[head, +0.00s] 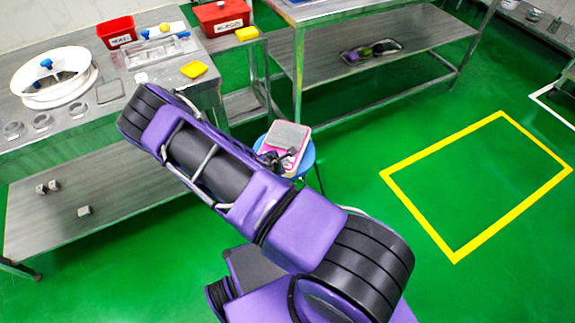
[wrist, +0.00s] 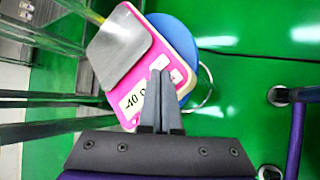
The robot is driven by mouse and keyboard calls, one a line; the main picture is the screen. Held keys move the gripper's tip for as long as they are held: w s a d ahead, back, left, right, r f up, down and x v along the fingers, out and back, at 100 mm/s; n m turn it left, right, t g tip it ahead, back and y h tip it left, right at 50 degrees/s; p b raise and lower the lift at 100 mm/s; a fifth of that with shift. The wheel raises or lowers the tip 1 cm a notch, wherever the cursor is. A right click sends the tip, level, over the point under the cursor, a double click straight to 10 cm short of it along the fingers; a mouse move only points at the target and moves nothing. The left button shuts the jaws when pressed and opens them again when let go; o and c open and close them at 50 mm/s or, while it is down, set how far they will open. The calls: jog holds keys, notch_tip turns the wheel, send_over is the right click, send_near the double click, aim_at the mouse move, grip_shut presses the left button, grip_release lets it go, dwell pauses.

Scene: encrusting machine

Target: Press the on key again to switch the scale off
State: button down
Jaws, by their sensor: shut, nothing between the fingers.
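The pink and white scale (wrist: 146,25) has a square metal pan (wrist: 119,45) and stands on a blue round stool. It also shows in the head view (head: 288,136), partly behind my gripper. Its display (wrist: 133,100) shows dark characters that look like "-40", partly cut off by my fingers. My gripper (wrist: 160,74) is shut and empty. Its fingertips are over the scale's front panel, beside the display. I cannot tell whether they touch it. The on key cannot be made out; the fingers cover part of the panel. In the head view my gripper (head: 284,160) is small and dark.
The blue stool (wrist: 184,38) is little wider than the scale. A steel table (head: 75,137) with trays, red boxes and yellow sponges stands at the left. Another steel table (head: 375,50) stands behind. Green floor with a yellow-outlined area (head: 487,124) is clear at the right.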

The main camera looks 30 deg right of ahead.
jog(key=shift+f+b, duration=0.45)
jog(key=shift+f, duration=0.05)
jog(key=shift+f, duration=0.15)
dwell(0.4)
jog(key=shift+r, duration=0.65)
notch_tip(320, 180, up, 6)
jog(key=p, duration=0.4)
dwell(0.4)
